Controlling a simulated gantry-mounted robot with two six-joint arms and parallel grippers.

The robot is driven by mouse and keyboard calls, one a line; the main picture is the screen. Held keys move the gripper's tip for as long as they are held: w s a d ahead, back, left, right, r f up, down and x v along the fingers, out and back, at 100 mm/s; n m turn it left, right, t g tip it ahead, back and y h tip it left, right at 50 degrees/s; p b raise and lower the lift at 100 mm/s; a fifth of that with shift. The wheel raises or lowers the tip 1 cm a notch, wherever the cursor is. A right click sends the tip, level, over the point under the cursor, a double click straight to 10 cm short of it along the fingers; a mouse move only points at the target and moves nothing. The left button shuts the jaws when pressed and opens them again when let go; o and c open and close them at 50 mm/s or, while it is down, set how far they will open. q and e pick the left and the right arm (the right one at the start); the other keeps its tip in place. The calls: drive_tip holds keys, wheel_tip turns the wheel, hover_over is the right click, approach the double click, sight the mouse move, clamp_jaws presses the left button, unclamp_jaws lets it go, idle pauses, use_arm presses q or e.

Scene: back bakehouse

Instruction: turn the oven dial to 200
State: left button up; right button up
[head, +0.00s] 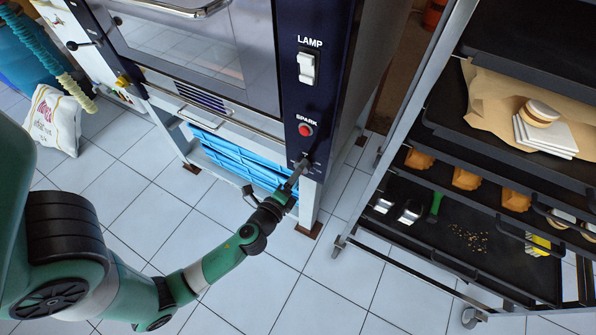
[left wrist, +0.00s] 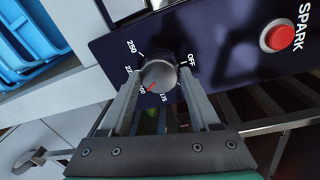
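The oven dial (left wrist: 158,75) is a round dark grey knob on the dark control panel, seen in the left wrist view. Its red mark points down and left, at a partly covered label ending in "00", between 175 and a part-hidden "22" label. 250 and OFF are printed higher up. My left gripper (left wrist: 160,74) has one finger on each side of the dial, with a narrow gap visible at the right side. It looks open around the dial. My right gripper is out of view.
The red SPARK button (head: 306,129) and the white LAMP switch (head: 306,68) sit above on the same panel. Blue crates (head: 235,157) stand under the oven. A tray rack (head: 350,215) stands close on the right. Tiled floor lies clear in front.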

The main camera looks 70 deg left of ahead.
use_arm(q)
drive_tip(key=o, duration=0.4)
drive_tip(key=v, duration=1.1)
drive_tip(key=shift+s+d+b, duration=0.2)
drive_tip(key=shift+s+b, duration=0.05)
drive_tip(key=shift+b, duration=0.1)
drive_tip(key=shift+r, duration=0.1)
